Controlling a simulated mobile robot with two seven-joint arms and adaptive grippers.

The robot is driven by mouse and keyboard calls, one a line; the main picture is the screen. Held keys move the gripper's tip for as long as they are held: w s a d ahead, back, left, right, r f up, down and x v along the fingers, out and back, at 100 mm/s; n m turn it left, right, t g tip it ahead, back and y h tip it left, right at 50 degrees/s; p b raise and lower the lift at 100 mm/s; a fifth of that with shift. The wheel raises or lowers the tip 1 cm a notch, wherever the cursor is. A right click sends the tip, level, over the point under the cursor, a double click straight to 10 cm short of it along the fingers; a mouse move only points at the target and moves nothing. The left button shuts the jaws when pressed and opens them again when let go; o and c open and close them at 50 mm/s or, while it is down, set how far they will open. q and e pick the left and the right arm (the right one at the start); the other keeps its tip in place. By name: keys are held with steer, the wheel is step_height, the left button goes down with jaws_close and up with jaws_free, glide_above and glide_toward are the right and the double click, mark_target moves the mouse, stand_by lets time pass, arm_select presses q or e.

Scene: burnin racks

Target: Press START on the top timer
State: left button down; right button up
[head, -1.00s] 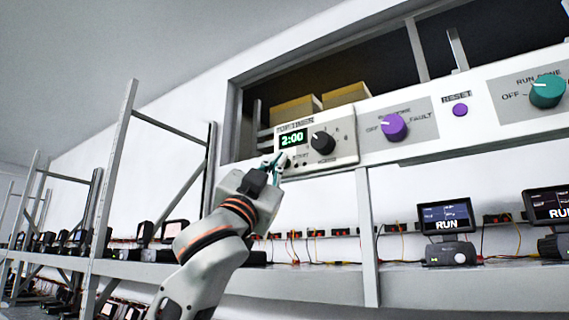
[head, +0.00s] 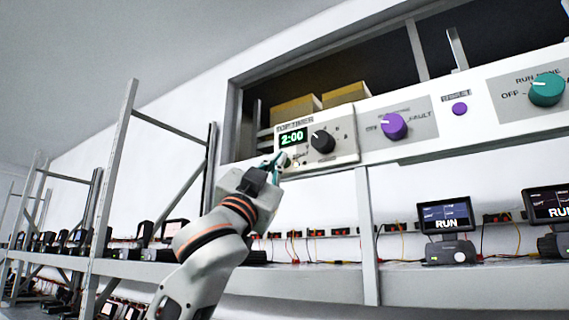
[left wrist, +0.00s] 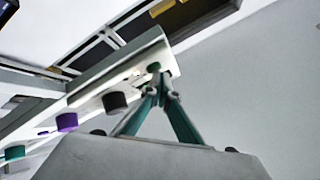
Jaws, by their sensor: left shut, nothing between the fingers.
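The top timer (head: 318,143) is a pale box at the left end of the control panel, with a green display (head: 292,138) reading 2:00 and a black knob (head: 323,141). My left gripper (head: 279,157) is shut and empty, its fingertips at the timer's lower left, below the display. It partly covers the START area, and I cannot tell whether the tips touch the button. In the left wrist view the teal fingers (left wrist: 155,70) meet in front of the timer's end, with the black knob (left wrist: 115,101) to their left. My right gripper is not in view.
The panel carries a purple knob (head: 394,126), a small purple RESET button (head: 460,109) and a teal knob (head: 547,90) to the right. Below is a shelf (head: 450,283) with units showing RUN (head: 446,218). A grey rack post (head: 108,180) stands left of my arm.

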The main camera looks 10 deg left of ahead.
arm_select(q)
steer(key=shift+s+a, duration=0.15)
steer(key=shift+s, duration=0.35)
steer(key=s, duration=0.1)
steer(key=s+a+b, duration=0.1)
steer(key=s, duration=0.2)
steer(key=shift+s+a+b, duration=0.35)
steer(key=shift+a, duration=0.05)
stand_by(0.4)
